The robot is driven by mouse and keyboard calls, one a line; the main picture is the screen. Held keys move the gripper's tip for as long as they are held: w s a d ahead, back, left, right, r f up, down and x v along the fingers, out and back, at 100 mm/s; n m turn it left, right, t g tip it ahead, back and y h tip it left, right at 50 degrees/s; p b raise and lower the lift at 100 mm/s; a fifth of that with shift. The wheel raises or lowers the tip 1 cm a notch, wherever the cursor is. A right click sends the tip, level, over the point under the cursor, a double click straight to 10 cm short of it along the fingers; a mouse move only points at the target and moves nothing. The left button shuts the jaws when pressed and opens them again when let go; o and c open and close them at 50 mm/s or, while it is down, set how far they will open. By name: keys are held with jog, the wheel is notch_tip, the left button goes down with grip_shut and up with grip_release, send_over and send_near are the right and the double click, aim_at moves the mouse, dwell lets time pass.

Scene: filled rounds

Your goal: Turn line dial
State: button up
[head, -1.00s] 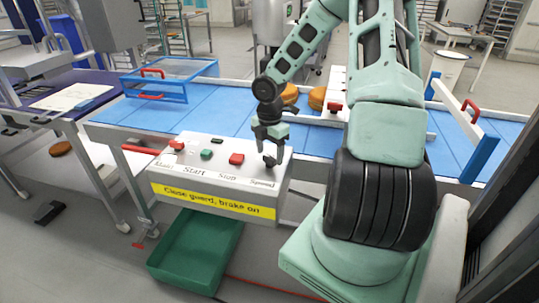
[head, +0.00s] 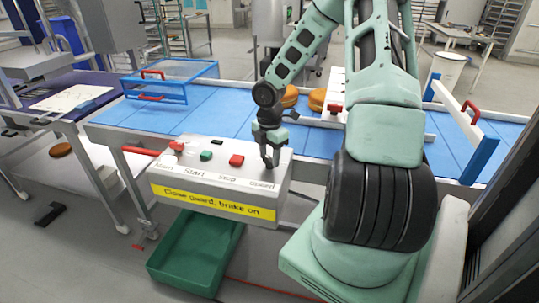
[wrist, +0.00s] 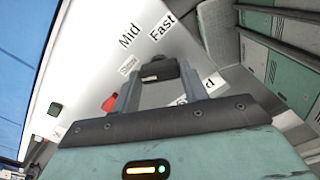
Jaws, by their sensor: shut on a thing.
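The grey-white control box (head: 215,180) stands at the front of the blue conveyor, with a yellow strip reading "Close guard, brake on". My gripper (head: 271,160) is at the right end of its top, by the "Speed" label. In the wrist view, my gripper (wrist: 158,82) is shut on a dark dial (wrist: 158,67), with a finger on each side. The labels "Mid" and "Fast" show beyond the dial. The fingers hide much of the dial, and I cannot tell which label it points to.
A green button (head: 206,156) and a red button (head: 236,160) sit left of my gripper on the box. Brown round loaves (head: 289,97) lie on the blue conveyor (head: 215,115) behind. A green crate (head: 190,270) is on the floor below.

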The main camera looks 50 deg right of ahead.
jog(key=m+p, duration=0.1)
jog(key=m, duration=0.5)
jog(key=shift+r+m, duration=0.1)
jog(key=shift+m, duration=0.2)
jog(key=m, duration=0.3)
jog(key=shift+m, duration=0.3)
jog(key=m, duration=0.3)
jog(key=shift+m, duration=0.3)
jog(key=m, duration=0.5)
jog(key=shift+d+m+b, duration=0.1)
jog(key=shift+m+b, duration=0.35)
jog(key=shift+m, duration=2.05)
jog(key=o, duration=1)
